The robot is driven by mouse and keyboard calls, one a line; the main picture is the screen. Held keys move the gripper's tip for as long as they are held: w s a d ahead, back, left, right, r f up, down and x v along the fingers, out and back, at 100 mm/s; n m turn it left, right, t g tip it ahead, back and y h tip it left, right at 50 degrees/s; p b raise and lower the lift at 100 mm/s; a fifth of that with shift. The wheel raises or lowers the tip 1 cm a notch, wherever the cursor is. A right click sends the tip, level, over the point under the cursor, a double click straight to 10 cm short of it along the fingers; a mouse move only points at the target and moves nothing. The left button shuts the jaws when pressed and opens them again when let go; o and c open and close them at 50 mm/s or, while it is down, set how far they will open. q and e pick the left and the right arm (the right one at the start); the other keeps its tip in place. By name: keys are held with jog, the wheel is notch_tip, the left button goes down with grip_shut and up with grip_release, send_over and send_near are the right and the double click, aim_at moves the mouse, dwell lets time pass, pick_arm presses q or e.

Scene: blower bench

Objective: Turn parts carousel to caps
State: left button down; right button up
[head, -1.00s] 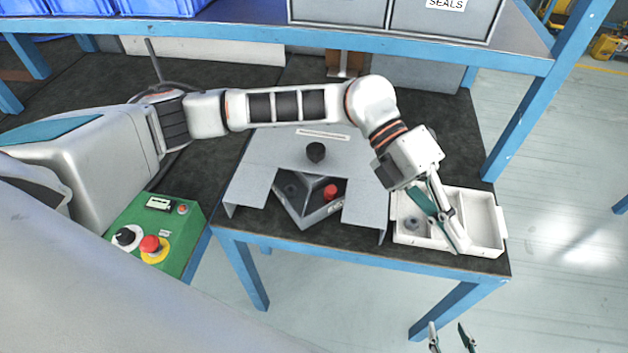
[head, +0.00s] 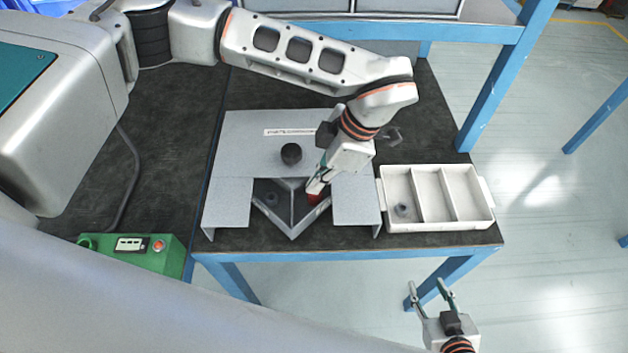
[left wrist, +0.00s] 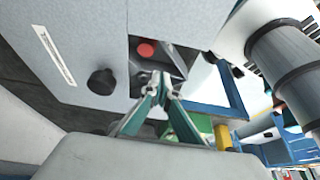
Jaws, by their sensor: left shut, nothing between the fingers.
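The parts carousel has a grey cover (head: 240,150) with a black knob (head: 291,154) on top and a notch at its front. In the notch, the grey divided tray (head: 294,219) shows two compartments. The left one holds a dark grey round part (head: 271,198). The right one holds a red part (head: 313,199), partly hidden by my left gripper (head: 317,186), which is shut and empty at that compartment. In the left wrist view the closed fingertips (left wrist: 161,77) are near the red part (left wrist: 146,49). My right gripper (head: 430,292) is open, low beyond the bench's front edge.
A white three-compartment bin (head: 437,192) stands right of the carousel, with a grey ring (head: 402,210) in its left compartment. A green control box (head: 140,255) is at the lower left. Blue bench posts (head: 505,75) rise at the right.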

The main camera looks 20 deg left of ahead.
aim_at(295, 212)
pick_arm(q)
jog(key=x, duration=0.7)
jog(key=shift+a+f+p, duration=0.15)
jog(key=shift+f+p, duration=0.15)
